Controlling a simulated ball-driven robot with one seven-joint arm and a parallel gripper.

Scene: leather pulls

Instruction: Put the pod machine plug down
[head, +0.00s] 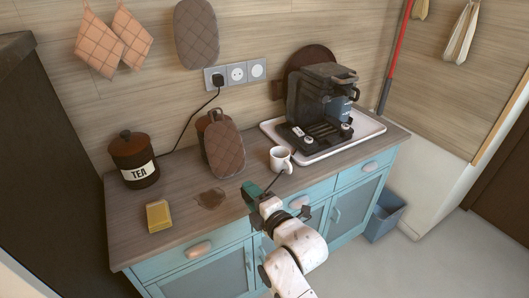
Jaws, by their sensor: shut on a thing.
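My gripper (255,197) is at the front edge of the counter, right of the brown stain and below the white mug. It is shut on a small dark thing, taken as the pod machine plug; the plug's shape is mostly hidden by the fingers. A thin dark line like a cord (274,180) runs from the gripper up toward the mug. The black pod machine (322,105) stands on a white tray (374,132) at the back right of the counter.
A white mug (280,159) stands near my gripper. A quilted pad (225,150), a tea jar (134,160) and a yellow sponge (159,215) are to the left. Another black plug (217,80) sits in the left wall socket.

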